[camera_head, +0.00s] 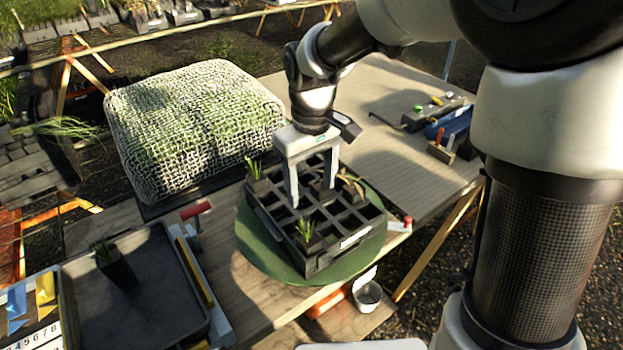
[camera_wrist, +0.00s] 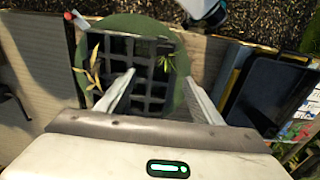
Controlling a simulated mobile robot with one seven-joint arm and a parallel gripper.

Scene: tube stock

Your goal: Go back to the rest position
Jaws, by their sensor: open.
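My gripper (camera_head: 312,195) is open above the black cell tray (camera_head: 318,266), its two pale fingers apart with nothing between them. In the wrist view the fingers of my gripper (camera_wrist: 160,88) spread over the tray's grid (camera_wrist: 122,46). The tray stands on a round green turntable (camera_head: 262,262). Green plants stand in the tray at its left corner (camera_head: 254,170) and near its front (camera_head: 306,231). A yellowish plant (camera_head: 352,185) stands at the right, partly by my gripper. Whether the fingertips reach into cells is hard to tell.
A grey tray (camera_head: 165,310) with one black potted plant (camera_head: 117,268) stands at the lower left. A net-covered mound (camera_head: 195,125) lies behind left. A block with small coloured items (camera_head: 432,112) and a blue object (camera_head: 452,125) lie at the right.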

